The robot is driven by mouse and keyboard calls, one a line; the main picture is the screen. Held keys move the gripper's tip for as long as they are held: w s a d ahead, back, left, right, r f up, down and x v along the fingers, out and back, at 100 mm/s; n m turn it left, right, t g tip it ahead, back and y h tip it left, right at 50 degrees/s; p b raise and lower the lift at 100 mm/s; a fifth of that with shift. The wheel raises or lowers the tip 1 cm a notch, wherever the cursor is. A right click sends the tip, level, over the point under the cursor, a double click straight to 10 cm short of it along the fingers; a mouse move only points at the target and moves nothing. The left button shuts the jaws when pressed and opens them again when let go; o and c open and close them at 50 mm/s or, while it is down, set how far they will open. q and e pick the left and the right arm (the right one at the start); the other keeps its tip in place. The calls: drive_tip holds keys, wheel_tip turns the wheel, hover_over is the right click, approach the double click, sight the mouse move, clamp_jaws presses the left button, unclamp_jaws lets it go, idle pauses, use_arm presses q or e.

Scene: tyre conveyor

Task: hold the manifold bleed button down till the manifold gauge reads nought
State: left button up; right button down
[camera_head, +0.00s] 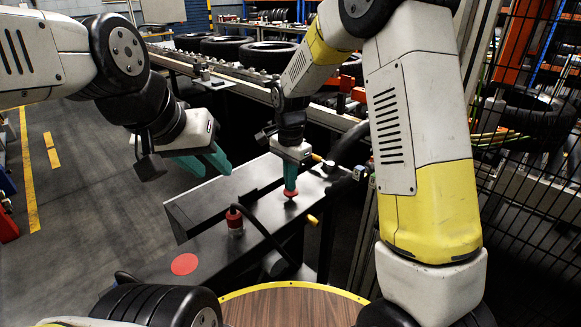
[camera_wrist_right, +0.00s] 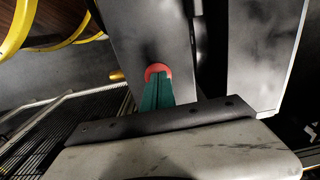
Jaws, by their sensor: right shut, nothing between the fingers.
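The red bleed button (camera_head: 291,194) is on top of the dark grey bench unit. My right gripper (camera_head: 290,188) points straight down with its teal fingers shut, and its tips meet the button. In the right wrist view the shut fingertips (camera_wrist_right: 158,78) cover part of the red button (camera_wrist_right: 157,69); how far it is pressed I cannot tell. My left gripper (camera_head: 213,167) hangs over the left side of the unit, its teal fingers apart and empty. I cannot make out a gauge face or its reading in either view.
The dark bench unit (camera_head: 215,262) bears a red plug (camera_head: 235,222) with a black cable and a flat red disc (camera_head: 184,264). A yellow handle (camera_head: 312,220) sticks out at its right. Tyres (camera_head: 268,54) lie on the conveyor behind.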

drive_tip(key=shift+s+f, duration=0.25)
drive_tip(key=shift+f, duration=0.05)
wheel_tip(320, 180, up, 8)
drive_tip(key=shift+w+r, duration=0.2)
drive_tip(key=s+d+r+n+t, duration=0.2)
drive_tip(key=s+d+r+n, duration=0.1)
drive_tip(key=s, duration=0.4)
drive_tip(key=s+d+r+n+t+y, duration=0.1)
drive_tip(key=s+d+r+n+t, duration=0.1)
drive_tip(key=s+d, duration=0.4)
drive_tip(key=s+d+r+n+t+y, duration=0.1)
drive_tip(key=s+d+r+n, duration=0.3)
drive_tip(key=s, duration=0.4)
wheel_tip(320, 180, up, 2)
drive_tip(key=shift+s+d+r+n+t, duration=0.15)
drive_tip(key=shift+d+n+t, duration=0.15)
drive_tip(key=shift+d+t, duration=0.35)
